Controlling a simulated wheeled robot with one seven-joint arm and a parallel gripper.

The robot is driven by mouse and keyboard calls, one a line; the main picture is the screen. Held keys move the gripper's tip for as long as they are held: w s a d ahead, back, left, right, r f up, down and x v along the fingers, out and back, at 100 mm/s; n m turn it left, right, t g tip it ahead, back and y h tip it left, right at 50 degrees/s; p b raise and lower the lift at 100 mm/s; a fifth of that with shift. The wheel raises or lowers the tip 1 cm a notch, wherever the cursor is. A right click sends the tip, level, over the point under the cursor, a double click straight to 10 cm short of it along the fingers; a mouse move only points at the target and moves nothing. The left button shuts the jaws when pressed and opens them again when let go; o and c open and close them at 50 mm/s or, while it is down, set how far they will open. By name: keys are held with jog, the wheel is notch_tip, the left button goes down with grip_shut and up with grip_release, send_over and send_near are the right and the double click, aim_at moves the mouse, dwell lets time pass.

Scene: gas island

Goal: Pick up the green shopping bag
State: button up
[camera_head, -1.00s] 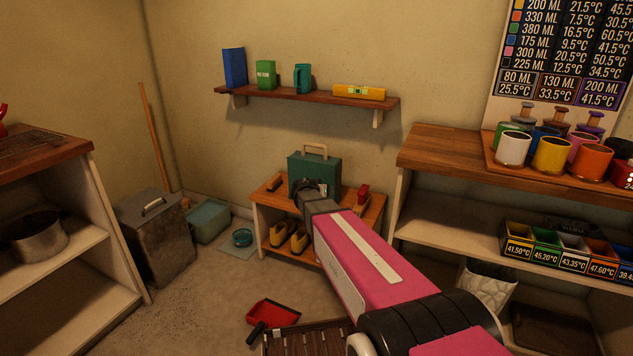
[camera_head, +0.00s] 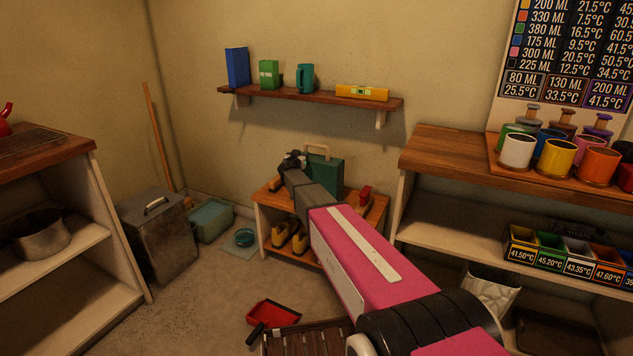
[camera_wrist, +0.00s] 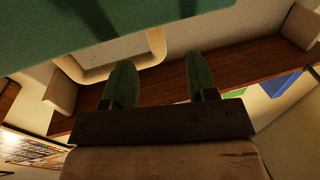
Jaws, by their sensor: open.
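The green shopping bag (camera_head: 329,173) is a dark green, box-like bag with a beige loop handle (camera_head: 318,148). It stands upright on a small low wooden table. In the wrist view the bag's green side (camera_wrist: 50,35) fills the top left, with its handle (camera_wrist: 112,55) just beyond my fingertips. My gripper (camera_head: 292,158) is at the bag's left upper side in the head view, and my arm hides the bag's lower left part. The two fingers are apart and empty in the wrist view (camera_wrist: 160,78). I cannot tell whether a finger touches the handle.
The low table (camera_head: 376,205) also bears a red item (camera_head: 364,194), with yellow shoes (camera_head: 299,242) below. A wall shelf (camera_head: 310,97) holding boxes, a teal mug and a yellow level is above. Wooden counters stand left and right. A red dustpan (camera_head: 273,313) lies on the floor.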

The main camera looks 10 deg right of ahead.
jog(key=shift+x, duration=2.75)
jog(key=shift+s+d, duration=0.15)
jog(key=shift+d, duration=0.05)
jog(key=shift+c, duration=0.4)
grip_shut()
